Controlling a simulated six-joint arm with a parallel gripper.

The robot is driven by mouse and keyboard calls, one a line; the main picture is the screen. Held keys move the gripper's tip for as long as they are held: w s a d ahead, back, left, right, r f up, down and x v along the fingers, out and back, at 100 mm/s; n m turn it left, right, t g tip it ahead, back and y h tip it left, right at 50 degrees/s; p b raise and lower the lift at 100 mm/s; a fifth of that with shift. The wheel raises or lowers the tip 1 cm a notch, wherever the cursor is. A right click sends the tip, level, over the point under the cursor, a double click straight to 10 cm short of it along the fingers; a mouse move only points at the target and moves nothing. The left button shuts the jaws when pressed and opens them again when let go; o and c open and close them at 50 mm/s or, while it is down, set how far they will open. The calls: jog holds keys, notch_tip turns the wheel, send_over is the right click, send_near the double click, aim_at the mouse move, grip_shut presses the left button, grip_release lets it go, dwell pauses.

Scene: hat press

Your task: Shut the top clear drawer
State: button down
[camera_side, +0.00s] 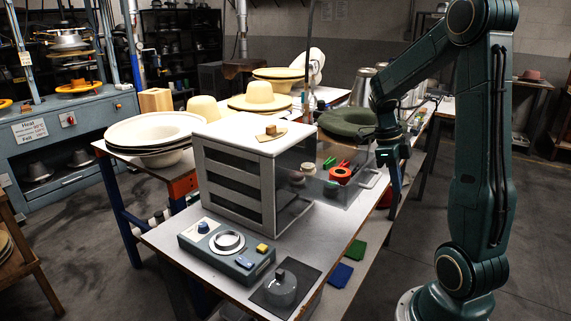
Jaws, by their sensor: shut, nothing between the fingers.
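A grey cabinet (235,180) with a white top stands on the table. A clear drawer (350,194) sticks out of its right side, high up, so it looks like the top one. A handle (374,179) is on the drawer's outer end. Inside lie a red ring-shaped item (341,173), a green item (329,162) and small pale round items. My gripper (395,205) points down just right of the handle, shut and empty. Whether it touches the handle I cannot tell.
A control box (226,249) and a grey knobbed weight (281,289) stand in front. A green hat (346,123) lies behind the drawer.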

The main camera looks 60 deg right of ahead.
aim_at(381, 175)
jog(key=shift+w+r, duration=0.2)
jog(key=shift+w, duration=1.75)
jog(key=w, duration=1.6)
jog(key=shift+w, duration=0.4)
jog(key=shift+s, duration=0.2)
